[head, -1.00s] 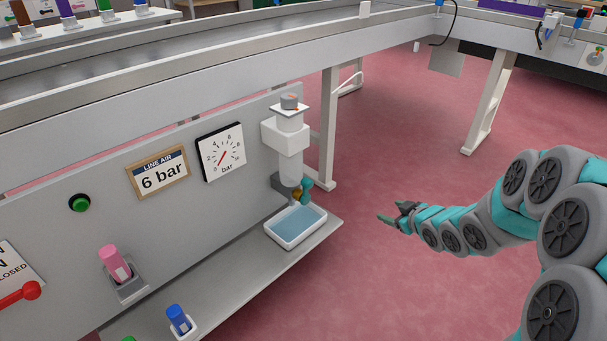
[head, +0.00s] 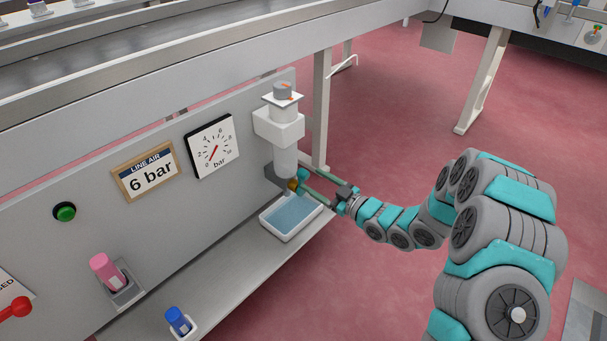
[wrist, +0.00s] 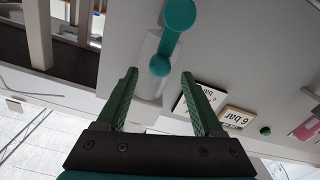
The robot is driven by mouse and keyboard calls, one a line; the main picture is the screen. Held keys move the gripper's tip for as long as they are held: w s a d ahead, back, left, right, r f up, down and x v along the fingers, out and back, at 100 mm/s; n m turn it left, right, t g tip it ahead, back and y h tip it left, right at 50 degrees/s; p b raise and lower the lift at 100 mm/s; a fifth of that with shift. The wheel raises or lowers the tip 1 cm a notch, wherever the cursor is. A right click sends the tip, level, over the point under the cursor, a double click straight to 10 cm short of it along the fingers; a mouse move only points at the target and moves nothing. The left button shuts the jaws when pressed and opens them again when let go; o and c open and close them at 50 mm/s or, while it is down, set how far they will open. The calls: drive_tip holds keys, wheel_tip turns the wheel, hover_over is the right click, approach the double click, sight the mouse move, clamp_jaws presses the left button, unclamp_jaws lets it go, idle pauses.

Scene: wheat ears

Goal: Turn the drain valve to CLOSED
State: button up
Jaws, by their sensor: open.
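The drain valve (head: 293,184) has a brass-coloured body and sits under the white filter bowl (head: 285,163) on the grey panel. In the wrist view its teal handle (wrist: 171,38) shows as a bar with a large round knob at one end and a smaller round end at the other. My gripper (head: 305,178) is open at the valve, reaching in from the right. In the wrist view my gripper's two green fingers (wrist: 159,76) lie either side of the handle's smaller end, with gaps on both sides. In the head view the fingers partly hide the handle.
A white tray of blue liquid (head: 268,229) stands on the shelf below the valve. A pressure gauge (head: 212,146) and a "LINE AIR 6 bar" sign (head: 150,172) are on the panel to the left. A table leg (head: 322,110) stands close behind. Open floor lies to the right.

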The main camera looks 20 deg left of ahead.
sight(307, 177)
drive_tip(key=shift+x, duration=2.5)
drive_tip(key=shift+c, duration=0.4)
clamp_jaws()
